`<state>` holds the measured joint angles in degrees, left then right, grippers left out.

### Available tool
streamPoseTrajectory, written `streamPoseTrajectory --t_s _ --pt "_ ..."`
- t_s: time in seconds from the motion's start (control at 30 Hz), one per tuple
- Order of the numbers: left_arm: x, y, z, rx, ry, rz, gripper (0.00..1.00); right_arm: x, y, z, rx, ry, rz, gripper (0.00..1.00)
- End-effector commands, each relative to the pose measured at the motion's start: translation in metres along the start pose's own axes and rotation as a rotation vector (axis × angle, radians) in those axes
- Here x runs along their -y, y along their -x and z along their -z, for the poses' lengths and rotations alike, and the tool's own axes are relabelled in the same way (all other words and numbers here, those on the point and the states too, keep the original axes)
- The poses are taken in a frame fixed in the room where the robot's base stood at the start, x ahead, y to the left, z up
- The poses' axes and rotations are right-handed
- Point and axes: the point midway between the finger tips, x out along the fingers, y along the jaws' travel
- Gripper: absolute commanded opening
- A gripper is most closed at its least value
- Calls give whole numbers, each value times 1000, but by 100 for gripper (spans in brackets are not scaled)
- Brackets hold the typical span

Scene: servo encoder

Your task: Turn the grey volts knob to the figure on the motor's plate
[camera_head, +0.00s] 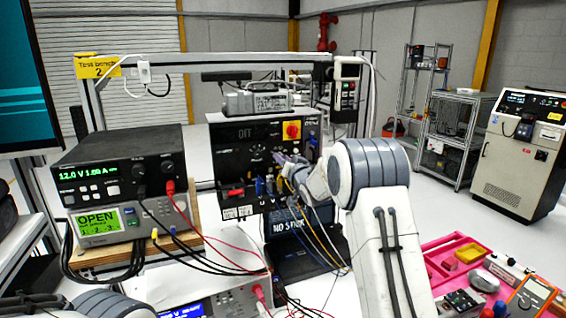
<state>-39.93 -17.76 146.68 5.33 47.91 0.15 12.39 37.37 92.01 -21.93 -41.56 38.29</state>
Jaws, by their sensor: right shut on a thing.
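A black test panel (228,160) stands on the bench in the middle, with a small dark display reading what looks like OFF and a red switch on a yellow plate (291,130). My right arm reaches in from the right, and my right gripper (283,160) is at the panel's face, shut on what seems to be the grey volts knob. The fingers and wrist hide the knob and its scale. A grey housing, perhaps the motor (240,104), sits on top of the panel. It bears a pale plate whose figure is too small to read. My left gripper is out of view.
A black power supply (120,165) reading 12.0 V 1.00 A stands at left on a green-lit meter (98,221) reading OPEN. Red, black, blue and yellow leads hang before the panel. A pink tray (440,268) with tools lies at lower right.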

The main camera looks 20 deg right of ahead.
Motion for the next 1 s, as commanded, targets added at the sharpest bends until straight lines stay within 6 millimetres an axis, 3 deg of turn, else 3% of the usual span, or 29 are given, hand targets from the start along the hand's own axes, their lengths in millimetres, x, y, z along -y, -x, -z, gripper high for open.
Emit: streamPoseTrajectory --t_s 0.4,0.9,0.93,1.0 --pt "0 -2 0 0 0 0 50 -1 0 -2 5 -157 -3 0" --pt "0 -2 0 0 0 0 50 -1 0 -2 5 -171 -3 0" --pt "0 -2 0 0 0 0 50 -1 0 -2 5 -170 -3 42" --pt "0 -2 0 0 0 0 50 -1 0 -2 4 -170 -3 61"
